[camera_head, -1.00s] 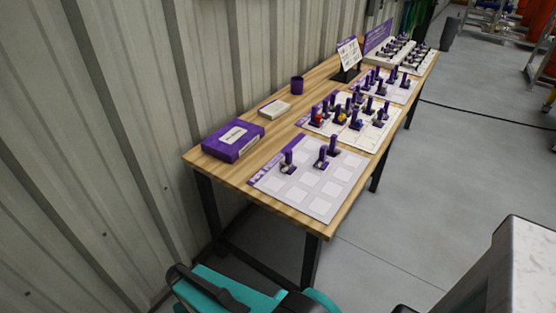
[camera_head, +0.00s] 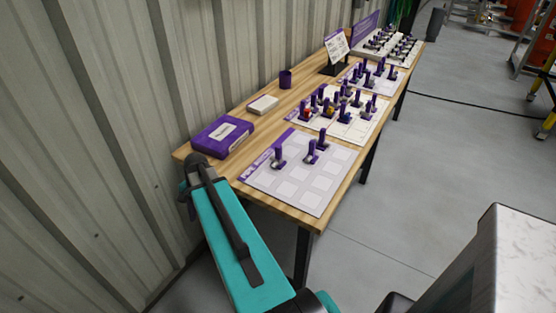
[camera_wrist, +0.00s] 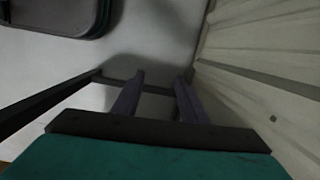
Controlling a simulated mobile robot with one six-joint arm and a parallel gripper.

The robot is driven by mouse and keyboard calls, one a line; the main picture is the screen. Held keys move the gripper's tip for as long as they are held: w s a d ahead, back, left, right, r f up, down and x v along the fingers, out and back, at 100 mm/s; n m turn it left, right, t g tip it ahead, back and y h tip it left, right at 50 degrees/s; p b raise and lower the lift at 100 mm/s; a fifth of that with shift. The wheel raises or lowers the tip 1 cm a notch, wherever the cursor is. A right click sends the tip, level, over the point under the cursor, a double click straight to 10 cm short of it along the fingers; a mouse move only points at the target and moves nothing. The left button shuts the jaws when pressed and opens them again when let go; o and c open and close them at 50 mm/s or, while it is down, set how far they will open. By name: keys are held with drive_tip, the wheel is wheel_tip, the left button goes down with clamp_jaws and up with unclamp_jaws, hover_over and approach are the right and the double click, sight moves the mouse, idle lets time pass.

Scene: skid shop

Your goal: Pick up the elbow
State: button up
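Several small fittings on purple holders stand on the mats on the wooden table (camera_head: 230,181). In the head view they are too small for me to tell which one is the elbow. Three holders stand on the nearest mat (camera_head: 305,191): one at left (camera_head: 278,157), one in the middle (camera_head: 310,152) and one at the back (camera_head: 322,139). My gripper (camera_wrist: 160,78) shows in the wrist view with its two fingers apart and nothing between them. It points at floor and wall, with no fitting in that view.
A purple box (camera_head: 222,137), a white block (camera_head: 262,104) and a purple cup (camera_head: 285,79) stand along the table's wall side. A sign (camera_head: 337,47) and racks of parts (camera_head: 385,47) are at the far end. The corrugated wall (camera_head: 90,130) is close at left.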

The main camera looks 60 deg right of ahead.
drive_tip(key=d+r+m, duration=0.2)
drive_tip(key=d+r, duration=0.2)
drive_tip(key=d, duration=0.1)
drive_tip(key=s+d+r+m+t, duration=0.1)
drive_tip(key=d+r+m, duration=0.2)
drive_tip(key=d+r, duration=0.2)
drive_tip(key=s+d+r+m+t, duration=0.1)
drive_tip(key=d+r+m, duration=0.1)
drive_tip(key=d+r, duration=0.2)
drive_tip(key=shift+s+d+r+m+h, duration=0.1)
drive_tip(key=shift+d+r+m+h, duration=0.1)
drive_tip(key=shift+d, duration=0.4)
drive_tip(key=shift+s+d+r+m+h, duration=0.1)
drive_tip(key=shift+d+r+m+h, duration=0.1)
drive_tip(key=shift+d, duration=0.4)
drive_tip(key=s+d+r+m+t, duration=0.1)
drive_tip(key=s+d+r+m, duration=0.55)
drive_tip(key=d, duration=0.25)
drive_tip(key=m+h, duration=0.1)
drive_tip(key=m, duration=0.4)
approach(279, 146)
drive_tip(key=shift+s+f+t, duration=0.3)
drive_tip(key=shift+f+t, duration=0.1)
drive_tip(key=shift+f, duration=0.05)
drive_tip(key=shift+f, duration=0.1)
drive_tip(key=shift+p+x, duration=0.85)
drive_tip(key=shift+x, duration=3.35)
drive_tip(key=shift+w, duration=0.1)
